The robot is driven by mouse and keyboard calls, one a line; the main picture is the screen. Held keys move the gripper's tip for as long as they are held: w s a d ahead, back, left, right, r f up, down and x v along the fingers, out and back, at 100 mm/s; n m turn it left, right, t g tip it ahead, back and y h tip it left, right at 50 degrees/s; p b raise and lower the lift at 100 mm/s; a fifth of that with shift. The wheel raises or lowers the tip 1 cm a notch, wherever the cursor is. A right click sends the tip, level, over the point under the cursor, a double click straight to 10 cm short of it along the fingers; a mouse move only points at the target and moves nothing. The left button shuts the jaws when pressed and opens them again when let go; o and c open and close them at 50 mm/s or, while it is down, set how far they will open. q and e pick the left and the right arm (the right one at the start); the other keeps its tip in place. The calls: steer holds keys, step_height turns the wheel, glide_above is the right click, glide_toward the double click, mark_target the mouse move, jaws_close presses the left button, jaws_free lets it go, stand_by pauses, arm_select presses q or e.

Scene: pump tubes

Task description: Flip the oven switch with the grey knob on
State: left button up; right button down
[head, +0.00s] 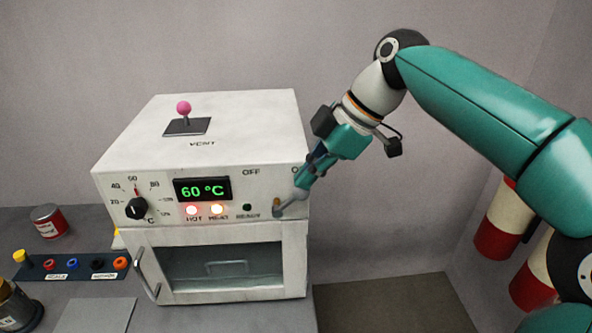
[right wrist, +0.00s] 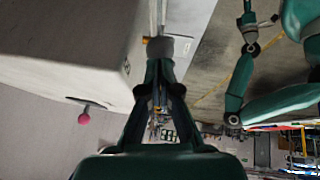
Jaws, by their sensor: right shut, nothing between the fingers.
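The white oven (head: 215,130) stands on the bench in the head view, with a panel of controls above its glass door. OFF is printed near the panel's right end, with a partly covered label right of it. In the right wrist view, the shut fingers (right wrist: 172,49) are beside the oven (right wrist: 65,45).
A black dial (head: 137,208), a 60 °C display (head: 203,189) and lit HOT and HEAT lamps (head: 204,210) are on the panel. A pink-knobbed vent lever (head: 184,108) is on top. A red can (head: 47,221) stands left. The mat (head: 395,305) at right is clear.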

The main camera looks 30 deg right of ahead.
steer(key=shift+a+r, duration=0.1)
steer(key=shift+a, duration=0.05)
steer(key=shift+w+a+r+p, duration=0.2)
steer(key=shift+w+a+p, duration=0.2)
steer(key=shift+a, duration=0.25)
